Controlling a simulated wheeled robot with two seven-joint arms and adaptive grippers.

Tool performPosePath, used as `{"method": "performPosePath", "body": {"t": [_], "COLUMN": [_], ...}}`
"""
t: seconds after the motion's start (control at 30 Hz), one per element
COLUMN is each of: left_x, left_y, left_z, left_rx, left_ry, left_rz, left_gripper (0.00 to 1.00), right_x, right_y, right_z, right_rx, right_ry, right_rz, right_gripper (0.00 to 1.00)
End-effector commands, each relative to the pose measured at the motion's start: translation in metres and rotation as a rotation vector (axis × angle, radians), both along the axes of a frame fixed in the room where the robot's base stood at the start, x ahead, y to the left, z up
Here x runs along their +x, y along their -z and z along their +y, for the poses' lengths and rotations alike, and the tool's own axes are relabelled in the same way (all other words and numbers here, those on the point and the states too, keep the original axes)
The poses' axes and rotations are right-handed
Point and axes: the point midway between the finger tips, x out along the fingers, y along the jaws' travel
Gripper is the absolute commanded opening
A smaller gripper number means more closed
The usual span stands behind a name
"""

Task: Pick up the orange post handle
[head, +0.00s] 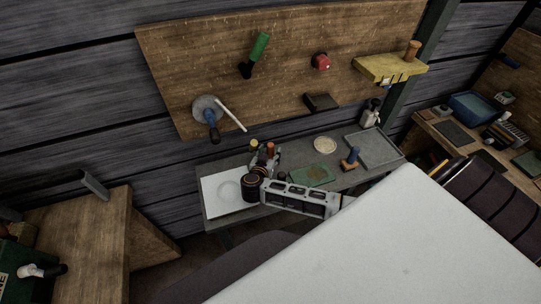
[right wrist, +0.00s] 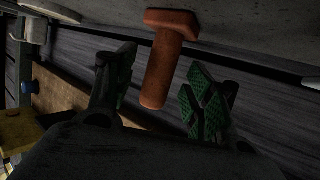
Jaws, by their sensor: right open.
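The orange post handle (right wrist: 163,65) stands out from the grey bench top, its wide end against the surface and its narrower stem towards my right gripper. In the head view its orange end (head: 270,148) shows just beside the gripper. My right gripper (head: 267,159) is open above the bench. In the right wrist view the gripper's green-padded fingers (right wrist: 160,92) are on either side of the stem, with visible gaps; I see no contact. The lower part of the handle is hidden in the head view. My left gripper is not in view.
A white sheet (head: 218,191) lies at the left end.

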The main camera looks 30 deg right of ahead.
Motion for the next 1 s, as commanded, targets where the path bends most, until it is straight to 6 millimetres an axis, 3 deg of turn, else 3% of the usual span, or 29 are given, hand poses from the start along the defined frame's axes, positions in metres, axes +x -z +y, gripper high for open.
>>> {"method": "performPosePath", "body": {"t": [0.27, 0.77, 1.0], "left_x": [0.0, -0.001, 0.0], "left_y": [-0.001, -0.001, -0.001], "left_z": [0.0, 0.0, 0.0], "left_rx": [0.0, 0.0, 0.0], "left_ry": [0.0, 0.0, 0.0], "left_rz": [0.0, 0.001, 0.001], "left_gripper": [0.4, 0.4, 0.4], "right_x": [0.015, 0.016, 0.016], "right_y": [0.008, 0.009, 0.009], "right_z": [-0.017, -0.017, -0.017], "right_rx": [-0.001, 0.001, 0.001], "right_ry": [0.001, 0.0, 0.0], "right_rz": [0.001, 0.001, 0.001], "right_gripper": [0.53, 0.53, 0.23]}}
